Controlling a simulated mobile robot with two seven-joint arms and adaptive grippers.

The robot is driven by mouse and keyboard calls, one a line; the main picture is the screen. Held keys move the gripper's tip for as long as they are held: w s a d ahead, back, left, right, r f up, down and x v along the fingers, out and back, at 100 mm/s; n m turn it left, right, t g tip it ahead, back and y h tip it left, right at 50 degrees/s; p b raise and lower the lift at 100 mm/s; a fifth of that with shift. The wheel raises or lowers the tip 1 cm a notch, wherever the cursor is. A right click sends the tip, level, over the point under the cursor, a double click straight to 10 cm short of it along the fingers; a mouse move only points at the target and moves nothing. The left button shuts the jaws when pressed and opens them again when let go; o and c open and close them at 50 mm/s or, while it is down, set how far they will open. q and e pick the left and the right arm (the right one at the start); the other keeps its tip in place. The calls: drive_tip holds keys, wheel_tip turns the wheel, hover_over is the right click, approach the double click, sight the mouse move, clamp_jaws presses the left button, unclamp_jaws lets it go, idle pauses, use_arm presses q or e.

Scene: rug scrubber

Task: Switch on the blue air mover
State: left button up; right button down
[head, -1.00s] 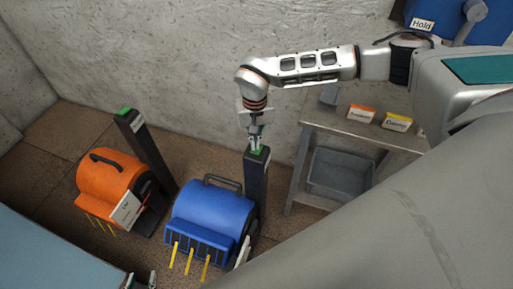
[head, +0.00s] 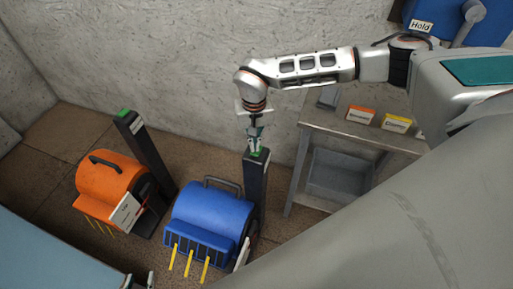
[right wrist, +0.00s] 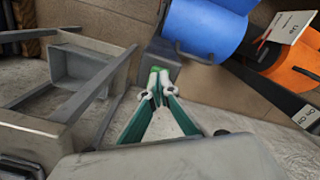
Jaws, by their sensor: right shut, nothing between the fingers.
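The blue air mover (head: 208,215) stands on the floor in the head view, with yellow strips at its front; part of it shows in the right wrist view (right wrist: 205,32). A dark post (head: 255,185) with a green top (head: 261,153) stands at its back right. My right gripper (head: 254,146) is shut and empty, pointing down at the green top. In the right wrist view its fingertips (right wrist: 158,89) are just in front of the green top (right wrist: 160,72); I cannot tell whether they touch. My left gripper (head: 140,280) shows only fingertips at the bottom edge, apart and empty.
An orange air mover (head: 112,180) with its own green-topped post (head: 142,150) stands left. A grey metal table (head: 345,130) with labels and a lower bin (head: 340,174) stands right. The wall is close behind. A light blue surface (head: 50,255) fills the lower left.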

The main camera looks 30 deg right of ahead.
sight(255, 153)
drive_tip(key=shift+f+b, duration=0.5)
drive_tip(key=shift+f, duration=0.8)
idle(1.0)
drive_tip(key=shift+r, duration=0.15)
drive_tip(key=shift+w+r+p, duration=0.1)
drive_tip(key=shift+r+p, duration=0.6)
drive_tip(key=shift+r, duration=0.15)
drive_tip(key=shift+r+p, duration=2.1)
drive_tip(key=shift+r, duration=0.5)
drive_tip(key=shift+f, duration=0.1)
